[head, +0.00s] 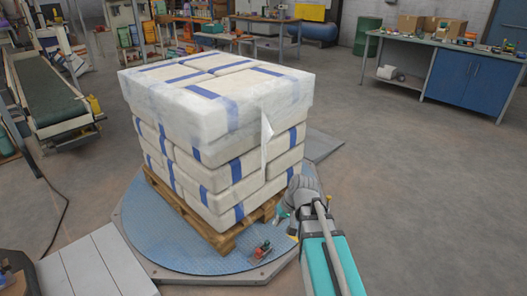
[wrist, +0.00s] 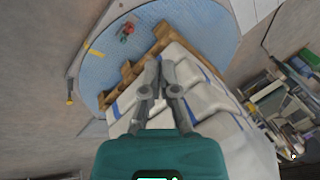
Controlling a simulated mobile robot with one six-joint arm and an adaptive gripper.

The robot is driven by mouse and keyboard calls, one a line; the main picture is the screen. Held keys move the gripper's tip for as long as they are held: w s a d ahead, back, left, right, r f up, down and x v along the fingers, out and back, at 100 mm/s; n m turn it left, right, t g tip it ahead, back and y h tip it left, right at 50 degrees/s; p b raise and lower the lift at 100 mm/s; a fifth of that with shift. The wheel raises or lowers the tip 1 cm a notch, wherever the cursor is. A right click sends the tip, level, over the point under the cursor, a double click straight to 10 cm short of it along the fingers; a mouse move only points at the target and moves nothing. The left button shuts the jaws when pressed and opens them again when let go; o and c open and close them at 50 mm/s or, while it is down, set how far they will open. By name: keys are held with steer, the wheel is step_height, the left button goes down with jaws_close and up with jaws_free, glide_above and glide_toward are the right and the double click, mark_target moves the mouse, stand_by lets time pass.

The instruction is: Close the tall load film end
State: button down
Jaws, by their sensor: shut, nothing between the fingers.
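The tall load (head: 215,165) is a stack of white sacks with blue bands on a wooden pallet (head: 220,240), with clear film around its top. The film end (head: 266,140) is a narrow, pale, loose strip hanging at the load's right front side, its lower part standing away from the sacks. My gripper (wrist: 160,64) is shut and empty in the wrist view, with the sacks (wrist: 200,98) and pallet edge behind it. In the head view my arm is low at the right of the load, below the film end; its fingers are not clear there. I cannot make out the film end in the wrist view.
The pallet stands on a round blue turntable (head: 185,250). A small red tool (head: 262,249) lies on the turntable near its front edge; it also shows in the wrist view (wrist: 127,31). A conveyor (head: 48,95) is at left, a blue workbench (head: 460,75) at back right. Right floor is clear.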

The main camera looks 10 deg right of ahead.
steer(key=w+m+t+y+b, duration=0.2)
steer(key=w+t+y+b, duration=0.15)
steer(key=w, duration=0.65)
steer(key=w+d+r+m+t+y+b, duration=0.1)
steer(key=w+d+r+m+t, duration=0.1)
steer(key=w+d+t, duration=0.1)
steer(key=w+d+r+m+t+y+b, duration=0.1)
steer(key=w+d+r+m+t+b, duration=0.1)
steer(key=w+d, duration=0.3)
steer(key=w+d+r+m+t+y+b, duration=0.1)
steer(key=w+d+r+m+t+b, duration=0.1)
steer(key=w, duration=0.7)
steer(key=shift+d+r+m+t, duration=0.75)
steer(key=shift+d+m+t, duration=0.25)
steer(key=shift+t, duration=0.15)
steer(key=shift+w+a, duration=0.1)
steer(key=shift+a, duration=0.05)
steer(key=s+a+x, duration=0.1)
steer(key=a+x, duration=0.1)
steer(key=x, duration=1)
steer(key=shift+a, duration=0.3)
steer(key=shift+s, duration=0.1)
